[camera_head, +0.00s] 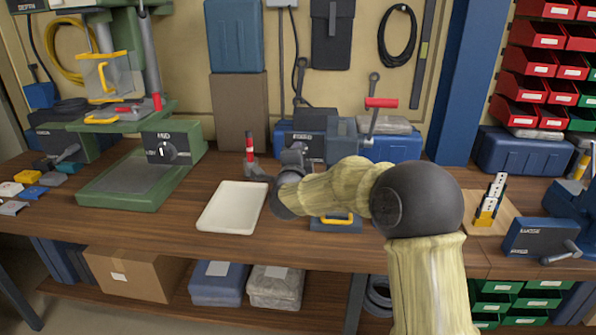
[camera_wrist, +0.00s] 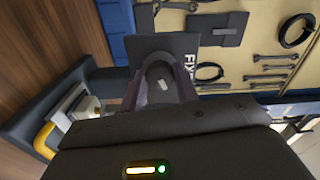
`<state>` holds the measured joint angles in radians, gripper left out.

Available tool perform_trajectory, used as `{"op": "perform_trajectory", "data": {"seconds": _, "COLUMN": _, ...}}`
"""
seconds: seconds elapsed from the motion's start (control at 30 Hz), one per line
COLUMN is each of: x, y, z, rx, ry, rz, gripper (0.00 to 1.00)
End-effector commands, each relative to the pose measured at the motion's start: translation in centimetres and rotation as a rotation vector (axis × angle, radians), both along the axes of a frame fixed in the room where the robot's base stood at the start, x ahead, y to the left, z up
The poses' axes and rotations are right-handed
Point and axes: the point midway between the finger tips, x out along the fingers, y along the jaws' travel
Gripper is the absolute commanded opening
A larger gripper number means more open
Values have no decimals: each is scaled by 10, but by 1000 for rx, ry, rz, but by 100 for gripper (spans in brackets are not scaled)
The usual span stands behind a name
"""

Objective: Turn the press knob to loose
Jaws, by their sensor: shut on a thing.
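The press knob (camera_wrist: 161,74) is a dark round knob with a short light mark. It sits on a dark panel (camera_wrist: 190,47) with white lettering starting "FIX"; the rest is covered. My gripper (camera_wrist: 163,90) is shut on the knob, one finger on each side. In the head view my gripper (camera_head: 294,158) is in front of the blue press (camera_head: 342,130), whose panel (camera_head: 310,147) partly shows. The knob is hidden there by my wrist, and I cannot read its setting.
A red-handled lever (camera_head: 381,103) stands up from the press, right of my gripper. A red-and-white upright piece (camera_head: 250,147) and a white tray (camera_head: 233,207) are to the left. A green machine with its own knob (camera_head: 162,149) stands farther left. A yellow-handled drawer (camera_head: 337,221) is below my forearm.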

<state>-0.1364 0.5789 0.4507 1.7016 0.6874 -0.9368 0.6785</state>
Motion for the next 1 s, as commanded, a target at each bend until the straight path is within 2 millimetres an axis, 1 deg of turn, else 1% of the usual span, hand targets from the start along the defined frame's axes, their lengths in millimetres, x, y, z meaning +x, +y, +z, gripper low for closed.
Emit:
{"op": "perform_trajectory", "data": {"seconds": 0.03, "x": 0, "y": -1, "z": -8, "rx": 44, "ry": -3, "rz": -2, "gripper": 8}}
{"op": "perform_trajectory", "data": {"seconds": 0.6, "x": 0, "y": -2, "z": -8, "rx": 581, "ry": -19, "rz": -3, "gripper": 8}}
{"op": "perform_trajectory", "data": {"seconds": 0.8, "x": 0, "y": -1, "z": -6, "rx": 733, "ry": -23, "rz": -2, "gripper": 8}}
{"op": "perform_trajectory", "data": {"seconds": 1.0, "x": 1, "y": -2, "z": -5, "rx": 831, "ry": -25, "rz": -4, "gripper": 8}}
